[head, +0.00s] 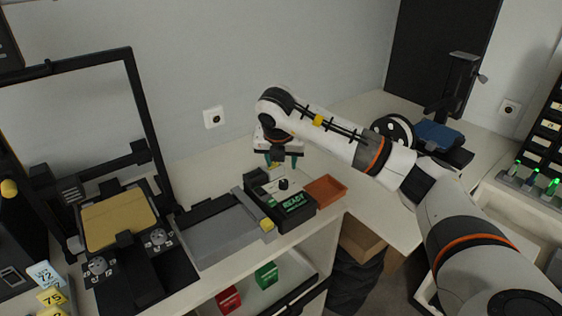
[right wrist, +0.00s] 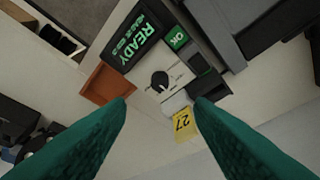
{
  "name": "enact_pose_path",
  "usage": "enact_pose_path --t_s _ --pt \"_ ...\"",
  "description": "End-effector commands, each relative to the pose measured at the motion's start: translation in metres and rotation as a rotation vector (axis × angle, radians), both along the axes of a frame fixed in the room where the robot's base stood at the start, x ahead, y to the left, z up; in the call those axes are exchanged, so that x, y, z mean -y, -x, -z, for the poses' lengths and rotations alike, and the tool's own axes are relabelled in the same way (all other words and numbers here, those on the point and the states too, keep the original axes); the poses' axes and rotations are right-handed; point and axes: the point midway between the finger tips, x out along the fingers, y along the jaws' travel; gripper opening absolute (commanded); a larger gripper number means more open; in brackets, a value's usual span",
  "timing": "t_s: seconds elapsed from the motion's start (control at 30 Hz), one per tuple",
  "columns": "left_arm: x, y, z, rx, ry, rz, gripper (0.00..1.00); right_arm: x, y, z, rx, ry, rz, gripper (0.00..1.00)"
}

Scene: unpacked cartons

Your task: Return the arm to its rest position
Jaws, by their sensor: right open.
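My right arm (head: 410,170) reaches in from the right in the head view. Its gripper (head: 283,163) points down above the back of a dark device with a green READY display (head: 295,202). In the right wrist view the two green fingers of the right gripper (right wrist: 160,103) stand wide apart with nothing between them. The device's READY display (right wrist: 135,37), a black knob (right wrist: 160,80) and a yellow tag marked 27 (right wrist: 184,124) show beyond the fingers. My left gripper is not in view.
An orange tray (head: 325,190) sits right of the device. A black-framed machine with a tan plate (head: 114,218) stands at the left. A spool (head: 393,131) and a blue-topped device (head: 440,136) lie behind my right arm.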

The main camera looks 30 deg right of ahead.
Motion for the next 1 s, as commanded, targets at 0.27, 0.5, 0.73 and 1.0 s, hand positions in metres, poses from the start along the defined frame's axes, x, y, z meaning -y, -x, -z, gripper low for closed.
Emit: enact_pose_path --t_s 0.27,0.5,0.73,1.0 --pt "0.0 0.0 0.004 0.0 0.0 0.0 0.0 -0.004 0.005 -0.015 0.0 -0.001 0.0 0.48" --pt "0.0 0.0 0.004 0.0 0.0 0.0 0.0 -0.004 0.005 -0.015 -0.001 -0.001 0.0 0.48" --pt "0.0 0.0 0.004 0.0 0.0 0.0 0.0 -0.006 0.005 -0.013 -0.001 -0.005 -0.006 0.48" --pt "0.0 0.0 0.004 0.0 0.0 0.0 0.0 -0.112 0.008 0.03 0.034 -0.321 -0.325 0.48"
